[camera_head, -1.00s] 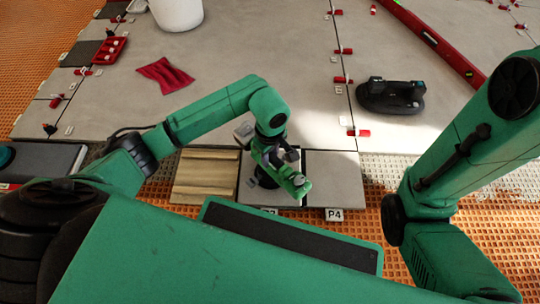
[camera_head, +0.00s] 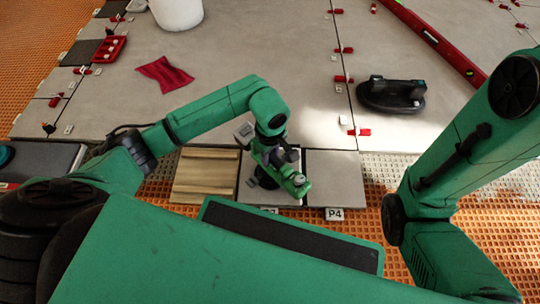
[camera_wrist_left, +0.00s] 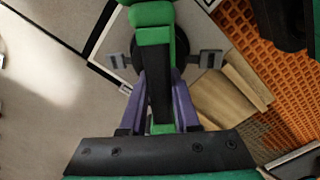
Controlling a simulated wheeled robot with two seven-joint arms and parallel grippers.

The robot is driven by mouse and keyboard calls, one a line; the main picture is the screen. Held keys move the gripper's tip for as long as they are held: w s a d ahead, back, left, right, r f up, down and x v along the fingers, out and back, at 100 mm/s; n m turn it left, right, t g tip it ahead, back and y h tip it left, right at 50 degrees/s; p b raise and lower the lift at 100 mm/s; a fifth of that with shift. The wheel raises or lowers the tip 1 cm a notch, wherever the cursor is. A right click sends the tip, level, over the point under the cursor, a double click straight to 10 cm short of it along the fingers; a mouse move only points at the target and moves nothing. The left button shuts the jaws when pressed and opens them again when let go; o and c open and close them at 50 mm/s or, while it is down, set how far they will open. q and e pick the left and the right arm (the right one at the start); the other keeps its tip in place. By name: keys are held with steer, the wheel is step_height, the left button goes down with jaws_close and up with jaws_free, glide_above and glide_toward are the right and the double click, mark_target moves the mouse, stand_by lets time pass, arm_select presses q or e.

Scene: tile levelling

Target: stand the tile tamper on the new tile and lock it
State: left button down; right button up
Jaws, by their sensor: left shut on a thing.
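The green and black tile tamper (camera_head: 297,185) is at the pale new tile (camera_head: 250,192) in the front row, largely covered by my left wrist in the head view. The tamper's dark round base (camera_wrist_left: 190,48) shows behind the handle in the left wrist view, over the tile. Whether the base rests flat, and whether it is locked, I cannot tell. My right gripper is out of view.
A wooden-looking board (camera_head: 205,178) lies left of the new tile; a grey tile (camera_head: 335,178) with a P4 label lies right. A black two-post tool (camera_head: 390,95), red cloth (camera_head: 165,75), red tray (camera_head: 108,49) and white bucket (camera_head: 177,12) stand on the tiled floor behind.

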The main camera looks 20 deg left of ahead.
arm_select(q)
steer(key=shift+f, duration=0.2)
stand_by(0.3)
steer(key=c, duration=0.6)
jaws_free()
steer(key=shift+o, duration=0.2)
steer(key=shift+f, duration=0.1)
